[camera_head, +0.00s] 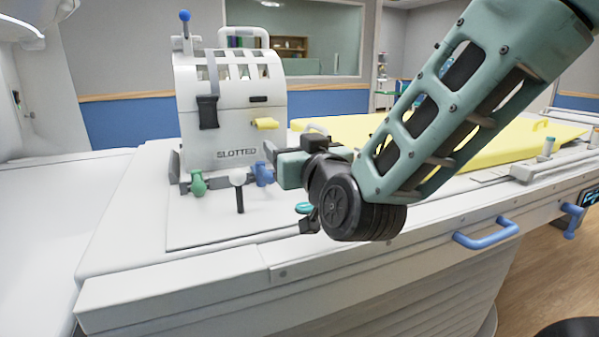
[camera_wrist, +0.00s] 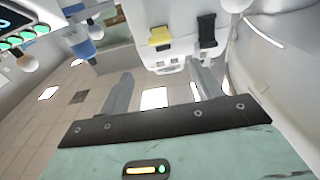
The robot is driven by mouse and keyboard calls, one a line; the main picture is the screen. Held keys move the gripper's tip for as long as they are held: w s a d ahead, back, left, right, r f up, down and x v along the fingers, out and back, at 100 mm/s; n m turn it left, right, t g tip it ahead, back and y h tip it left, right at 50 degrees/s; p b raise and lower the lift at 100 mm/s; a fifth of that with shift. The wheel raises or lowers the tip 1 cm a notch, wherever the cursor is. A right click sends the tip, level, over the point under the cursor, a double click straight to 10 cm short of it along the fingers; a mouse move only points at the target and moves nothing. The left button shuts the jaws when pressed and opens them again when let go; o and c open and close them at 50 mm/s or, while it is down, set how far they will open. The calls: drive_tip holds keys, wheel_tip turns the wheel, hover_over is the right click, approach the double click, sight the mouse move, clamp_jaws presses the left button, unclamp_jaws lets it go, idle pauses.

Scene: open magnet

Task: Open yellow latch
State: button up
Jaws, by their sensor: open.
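The yellow latch (camera_head: 265,123) sticks out from the front right of a white slotted box (camera_head: 222,150) lettered "SLOTTED". It also shows in the wrist view (camera_wrist: 160,37), beyond and between my fingertips. My gripper (camera_wrist: 160,69) is open, with its two grey fingers apart and nothing between them. In the head view my gripper is right of and below the latch, partly hidden by its own wrist. The fingers look apart from the latch.
A black latch (camera_head: 208,112) sits left of the yellow one on the box. A green knob (camera_head: 198,183), a white knob (camera_head: 238,178) and a blue knob (camera_head: 264,173) stand in front. A yellow pad (camera_head: 350,128) lies behind my arm. A blue handle (camera_head: 486,234) is on the bed's side.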

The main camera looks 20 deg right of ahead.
drive_tip(key=shift+s+f+b, duration=0.1)
drive_tip(key=shift+s+b, duration=1.15)
drive_tip(key=shift+b, duration=0.5)
drive_tip(key=shift+s, duration=0.1)
drive_tip(key=shift+c, duration=0.4)
